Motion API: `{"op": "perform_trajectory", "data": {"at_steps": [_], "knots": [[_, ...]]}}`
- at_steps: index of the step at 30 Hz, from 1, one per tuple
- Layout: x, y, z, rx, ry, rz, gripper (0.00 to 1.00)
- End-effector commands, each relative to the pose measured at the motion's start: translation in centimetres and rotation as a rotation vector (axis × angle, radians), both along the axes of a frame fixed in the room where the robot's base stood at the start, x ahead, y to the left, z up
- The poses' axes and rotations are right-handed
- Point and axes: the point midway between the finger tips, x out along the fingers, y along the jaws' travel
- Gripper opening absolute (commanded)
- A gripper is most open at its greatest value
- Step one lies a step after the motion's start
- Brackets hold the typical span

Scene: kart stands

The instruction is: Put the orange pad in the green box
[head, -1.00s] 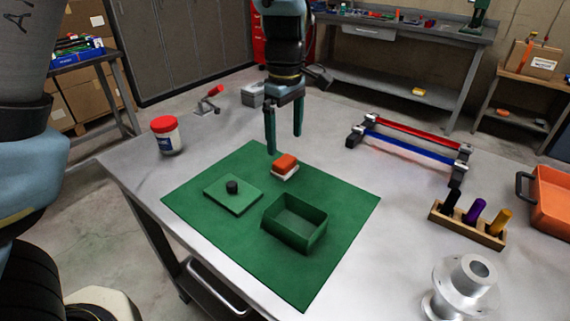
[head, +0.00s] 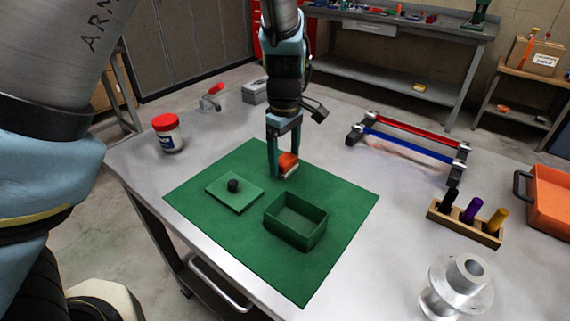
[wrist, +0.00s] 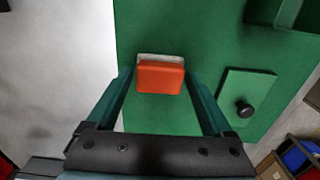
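The orange pad (head: 287,161) lies on a white block near the back of the green mat; it also shows in the wrist view (wrist: 160,77), with a white edge along its far side. My gripper (head: 283,172) is lowered around the pad. In the wrist view my gripper (wrist: 162,85) is open, with one finger on each side of the pad and gaps between. The green box (head: 295,221) stands open and empty on the mat in front of the pad. Its corner shows at the top right of the wrist view (wrist: 286,14).
A green lid (head: 234,192) with a black knob lies on the mat (head: 335,190) left of the box. A white jar with a red cap (head: 167,132) stands at the left. Red and blue bars (head: 412,145), a peg rack (head: 463,224) and a metal flanged part (head: 458,287) stand to the right.

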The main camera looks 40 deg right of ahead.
Motion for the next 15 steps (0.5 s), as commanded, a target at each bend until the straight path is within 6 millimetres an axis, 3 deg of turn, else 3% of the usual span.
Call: {"op": "perform_trajectory", "data": {"at_steps": [2,15], "knots": [[0.0,0.0,0.02,0.0,0.0,0.0,0.75],[0.01,0.0,0.03,0.0,0.0,0.0,0.26]]}}
